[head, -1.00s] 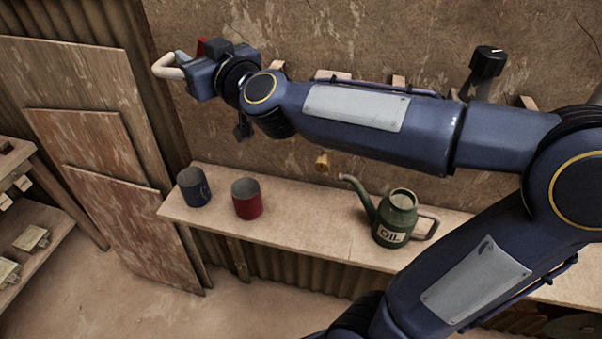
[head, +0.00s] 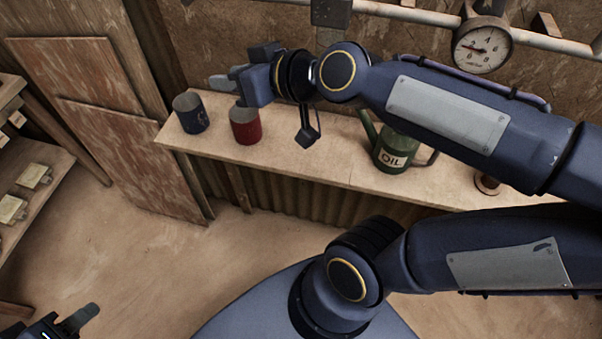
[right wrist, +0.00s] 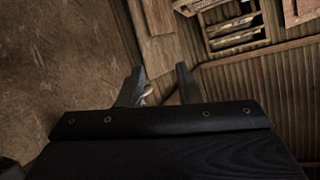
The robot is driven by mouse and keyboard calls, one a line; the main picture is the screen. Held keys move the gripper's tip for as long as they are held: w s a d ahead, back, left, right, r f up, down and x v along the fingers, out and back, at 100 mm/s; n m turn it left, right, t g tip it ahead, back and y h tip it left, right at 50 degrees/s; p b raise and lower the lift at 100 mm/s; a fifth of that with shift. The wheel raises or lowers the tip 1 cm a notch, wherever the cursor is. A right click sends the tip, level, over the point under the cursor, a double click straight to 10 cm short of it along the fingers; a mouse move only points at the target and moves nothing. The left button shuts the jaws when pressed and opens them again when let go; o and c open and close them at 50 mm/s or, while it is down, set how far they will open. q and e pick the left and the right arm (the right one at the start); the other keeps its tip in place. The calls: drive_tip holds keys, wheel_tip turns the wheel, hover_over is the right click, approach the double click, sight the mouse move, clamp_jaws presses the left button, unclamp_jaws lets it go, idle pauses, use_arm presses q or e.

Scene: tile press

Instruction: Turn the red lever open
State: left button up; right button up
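I cannot make out the red lever in either view now. My right gripper (head: 222,83) hangs in front of the shelf, just above and left of the red mug in the head view. In the right wrist view its two fingers (right wrist: 160,88) stand apart. A small pale shape shows by the left finger, too unclear to name. My left gripper (head: 84,318) shows only partly at the lower left corner of the head view, and its opening cannot be made out.
A wooden shelf (head: 320,165) along the wall carries a blue mug (head: 192,114), a red mug (head: 246,128) and a green oil can (head: 394,150). A pipe with a round gauge (head: 482,45) runs above. Boards lean at left; the floor between is clear.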

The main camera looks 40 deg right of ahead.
drive_tip(key=s+d+f+m+g+h+b, duration=0.1)
drive_tip(key=s+f+g, duration=0.5)
drive_tip(key=s+f, duration=0.8)
drive_tip(key=shift+d+f+m+g+b, duration=0.4)
drive_tip(key=shift+d+f+m, duration=0.3)
drive_tip(key=shift+m, duration=0.4)
